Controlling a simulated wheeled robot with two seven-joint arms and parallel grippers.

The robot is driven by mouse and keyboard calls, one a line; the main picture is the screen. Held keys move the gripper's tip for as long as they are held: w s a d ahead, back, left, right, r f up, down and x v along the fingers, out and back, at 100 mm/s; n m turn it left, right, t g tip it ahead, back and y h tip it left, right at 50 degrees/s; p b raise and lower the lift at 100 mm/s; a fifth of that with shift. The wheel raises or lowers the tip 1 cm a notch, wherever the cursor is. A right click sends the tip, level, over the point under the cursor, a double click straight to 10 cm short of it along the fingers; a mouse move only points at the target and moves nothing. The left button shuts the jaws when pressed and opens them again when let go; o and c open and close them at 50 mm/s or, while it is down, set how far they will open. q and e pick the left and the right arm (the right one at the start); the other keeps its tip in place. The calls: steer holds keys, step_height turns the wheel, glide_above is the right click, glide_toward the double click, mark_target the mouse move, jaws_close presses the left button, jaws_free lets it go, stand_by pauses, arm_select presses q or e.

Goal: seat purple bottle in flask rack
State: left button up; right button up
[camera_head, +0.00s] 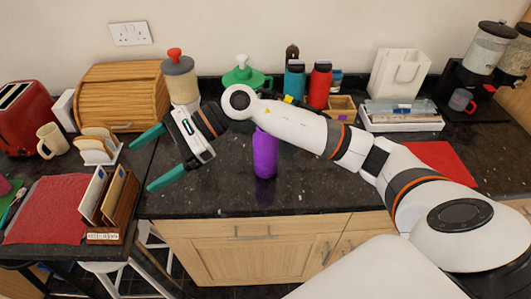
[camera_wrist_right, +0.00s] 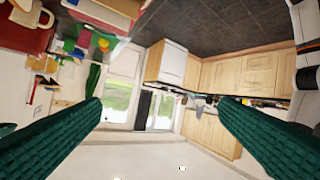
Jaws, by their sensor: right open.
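The purple bottle (camera_head: 265,155) stands upright on the dark granite counter near its front edge, its top partly hidden by my right arm. My right gripper (camera_head: 142,166) is to the left of the bottle, apart from it, with teal fingers spread wide and pointing left. The right wrist view shows both green fingers apart (camera_wrist_right: 160,125) with nothing between them. A teal bottle (camera_head: 294,80) and a red bottle (camera_head: 320,84) stand upright at the back, behind my arm. A wooden holder (camera_head: 342,106) shows beside them; I cannot tell whether it is the flask rack. My left gripper is not in view.
A wooden letter rack (camera_head: 124,212) stands at the left front, near a red mat (camera_head: 48,208) and a toast rack (camera_head: 97,146). A canister (camera_head: 181,82) and green pot (camera_head: 243,76) stand behind my gripper. Counter left of the bottle is clear.

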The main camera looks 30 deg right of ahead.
steer(key=w+d+f+n+h, duration=0.3)
steer(key=d+h, duration=0.4)
steer(key=d, duration=0.3)
step_height(320, 180, up, 3)
steer(key=n+g+h, duration=0.1)
steer(key=h, duration=0.7)
glide_above(266, 151)
steer(key=w+d, duration=0.2)
step_height(266, 151, down, 12)
steer(key=p, duration=0.6)
steer(key=shift+w+n, duration=0.3)
steer(key=shift+w, duration=0.1)
steer(key=shift+r, duration=0.15)
steer(key=c, duration=1.4)
steer(key=shift+c, duration=0.2)
